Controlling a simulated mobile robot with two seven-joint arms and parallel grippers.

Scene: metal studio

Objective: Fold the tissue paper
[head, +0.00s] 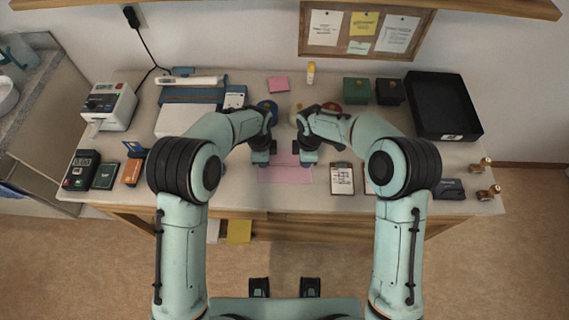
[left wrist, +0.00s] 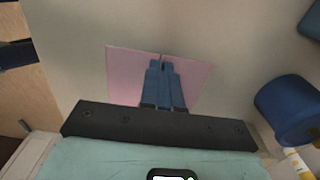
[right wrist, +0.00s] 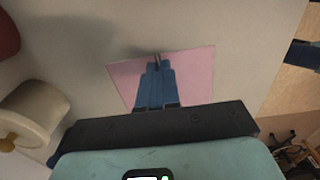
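The pink tissue paper (head: 287,174) lies at the front middle of the table. My left gripper (head: 261,160) is at its left part and my right gripper (head: 309,159) is at its right part. In the left wrist view the fingers reach over the paper (left wrist: 125,72) with their tips together at its far edge. The right wrist view shows the same at the opposite edge of the paper (right wrist: 195,75). Both grippers look shut on these edges, though the fingers hide the pinch points. The paper looks mostly flat.
A clipboard (head: 342,178) lies right of the paper. A black tray (head: 443,105) is at the back right. An orange box (head: 131,172) and a card terminal (head: 80,170) are at the left.

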